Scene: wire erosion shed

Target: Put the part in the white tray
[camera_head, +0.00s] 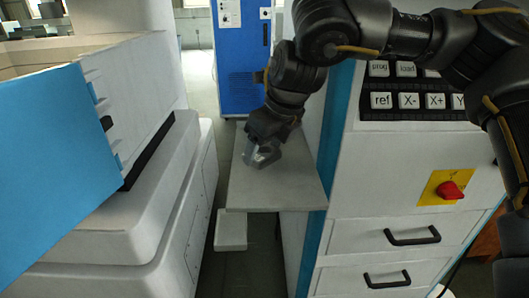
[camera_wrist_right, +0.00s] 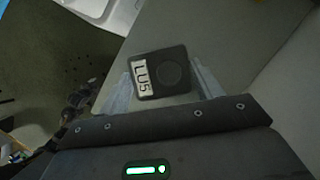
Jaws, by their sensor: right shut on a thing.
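The part is a small dark block (camera_wrist_right: 160,72) with a white "LU5" label and a round mark, seen in the right wrist view. It sits between the two pale fingers of my right gripper (camera_wrist_right: 163,85), which is shut on it. In the head view my right gripper (camera_head: 262,155) is over the far left part of a grey shelf; the part is hard to make out there. A white, box-like thing (camera_head: 231,230), perhaps the white tray, is low beside the shelf's front left corner. A white rimmed thing (camera_wrist_right: 112,12) also shows at the wrist view's top. My left gripper is not in view.
The grey shelf (camera_head: 270,190) looks bare. A white machine with a blue panel (camera_head: 45,135) stands left, across a narrow gap. A white cabinet (camera_head: 345,235) with keys, a red knob (camera_head: 450,190) and drawers stands right. A blue cabinet (camera_head: 240,60) is behind.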

